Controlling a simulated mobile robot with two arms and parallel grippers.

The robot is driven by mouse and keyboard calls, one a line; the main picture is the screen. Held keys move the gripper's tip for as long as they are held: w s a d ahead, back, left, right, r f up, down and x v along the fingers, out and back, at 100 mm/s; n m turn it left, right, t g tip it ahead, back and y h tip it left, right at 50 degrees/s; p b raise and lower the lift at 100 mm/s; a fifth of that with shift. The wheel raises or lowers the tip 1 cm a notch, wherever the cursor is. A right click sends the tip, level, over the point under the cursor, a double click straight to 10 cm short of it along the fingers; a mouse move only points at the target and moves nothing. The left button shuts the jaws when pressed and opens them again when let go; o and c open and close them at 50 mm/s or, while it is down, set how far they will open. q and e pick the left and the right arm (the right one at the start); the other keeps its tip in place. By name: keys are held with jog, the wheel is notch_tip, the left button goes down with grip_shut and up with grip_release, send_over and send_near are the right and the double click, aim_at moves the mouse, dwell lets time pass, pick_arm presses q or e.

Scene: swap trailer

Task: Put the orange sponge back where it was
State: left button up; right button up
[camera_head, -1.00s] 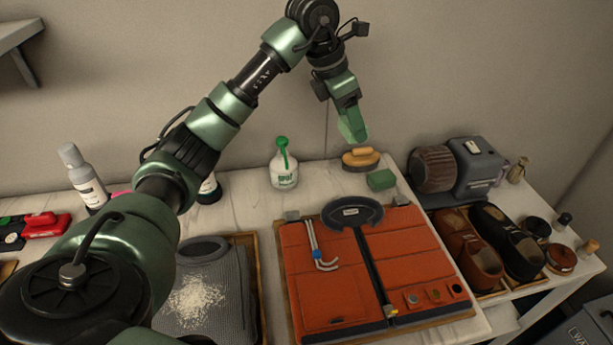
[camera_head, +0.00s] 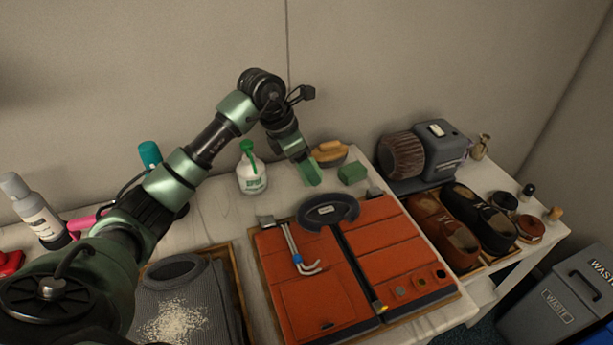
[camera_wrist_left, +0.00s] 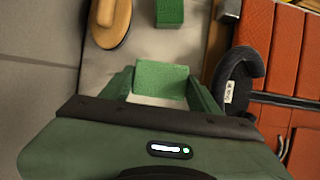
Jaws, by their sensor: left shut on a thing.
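My left gripper (camera_head: 312,172) is low over the back of the table, left of a green block (camera_head: 351,173) and in front of a brush with a tan-orange top (camera_head: 329,152). In the left wrist view its fingers (camera_wrist_left: 163,90) are shut on a green sponge (camera_wrist_left: 162,77) with a pale lower part. The second green block (camera_wrist_left: 169,12) and the brush (camera_wrist_left: 110,18) lie beyond it, apart from the gripper. No sponge with a plainly orange face shows. I cannot tell whether the held sponge touches the table. My right gripper is out of view.
A spray bottle (camera_head: 252,172) stands left of the gripper. An orange panelled case (camera_head: 317,290) with a dark handle lies in front. A grey motor unit (camera_head: 436,150) and shoes (camera_head: 441,225) are right. A grey cloth with white grains (camera_head: 215,290) lies front left.

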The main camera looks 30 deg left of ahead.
pick_arm(q)
jog(key=shift+f, duration=2.1)
jog(key=shift+f, duration=0.2)
jog(key=o, duration=1.4)
jog(key=shift+r, duration=0.1)
jog(key=shift+o, duration=0.2)
jog(key=shift+r, duration=0.1)
jog(key=v, duration=1.2)
jog(key=shift+b, duration=0.4)
